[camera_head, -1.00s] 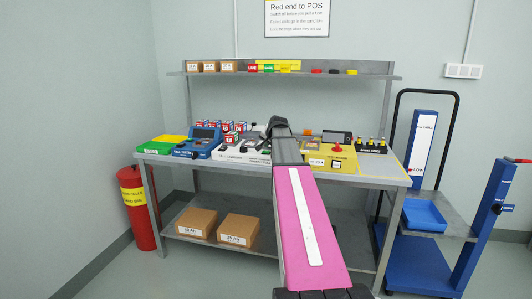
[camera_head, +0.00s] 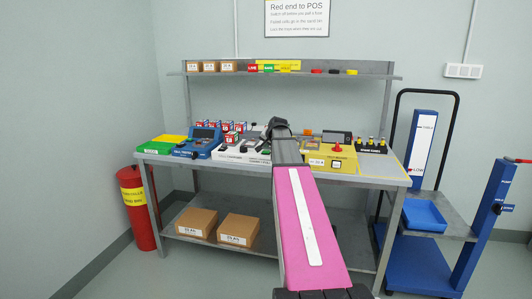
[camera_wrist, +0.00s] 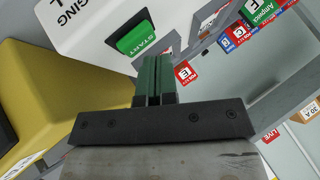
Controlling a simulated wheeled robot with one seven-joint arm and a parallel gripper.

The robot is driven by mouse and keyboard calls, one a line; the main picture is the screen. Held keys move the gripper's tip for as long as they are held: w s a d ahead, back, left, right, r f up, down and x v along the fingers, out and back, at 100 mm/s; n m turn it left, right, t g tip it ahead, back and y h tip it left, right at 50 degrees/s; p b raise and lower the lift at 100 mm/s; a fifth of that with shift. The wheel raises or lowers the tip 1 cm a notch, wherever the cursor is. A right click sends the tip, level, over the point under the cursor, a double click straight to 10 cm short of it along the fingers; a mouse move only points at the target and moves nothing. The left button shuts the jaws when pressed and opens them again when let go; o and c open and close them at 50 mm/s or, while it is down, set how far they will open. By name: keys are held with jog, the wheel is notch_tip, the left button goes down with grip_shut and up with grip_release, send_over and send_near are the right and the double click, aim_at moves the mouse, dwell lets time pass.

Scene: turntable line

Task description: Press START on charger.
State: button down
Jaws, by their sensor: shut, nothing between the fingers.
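The green START button (camera_wrist: 137,38) sits on the white charger (camera_wrist: 90,22) in the wrist view. In the head view the white charger (camera_head: 230,154) stands on the bench, partly hidden behind my arm. My gripper (camera_wrist: 157,62) is shut and empty, its green fingers together. The fingertips are right beside the lower right edge of the START button in the wrist view; I cannot tell whether they touch it.
A yellow box with a red knob (camera_head: 337,149) stands right of my arm. A blue tester (camera_head: 200,142) and several red-and-white cells (camera_head: 231,139) are to the left. A shelf (camera_head: 290,75) with small boxes runs above. The bench's right end (camera_head: 385,167) is clear.

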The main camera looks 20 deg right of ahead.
aim_at(267, 151)
jog(key=shift+f, duration=0.65)
dwell(0.8)
jog(key=shift+r, duration=0.95)
jog(key=shift+r, duration=2.5)
jog(key=shift+s, duration=0.1)
